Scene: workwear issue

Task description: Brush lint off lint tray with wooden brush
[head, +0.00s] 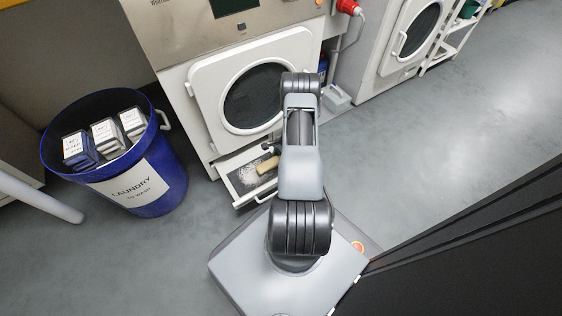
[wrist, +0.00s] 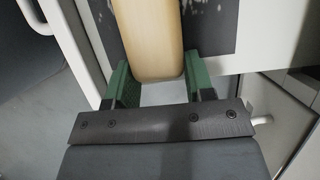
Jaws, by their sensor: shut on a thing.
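The wooden brush (wrist: 152,38) is pale wood and sits between the two green fingers of my gripper (wrist: 152,92) in the wrist view. The gripper is shut on its handle. In the head view the brush (head: 266,165) shows over the pulled-out lint tray (head: 236,196), below the dryer door. White lint lies on the tray's dark surface, mostly left of the brush. In the wrist view the dark tray surface (wrist: 210,32) has white specks at its top. I cannot tell whether the bristles touch the tray.
The dryer (head: 200,110) with its round door (head: 210,75) stands just behind the tray. A blue laundry bin (head: 150,190) with several folded, labelled bundles stands at left. A second machine (head: 385,75) and a white shelf (head: 447,45) are at the back right. The grey floor at right is clear.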

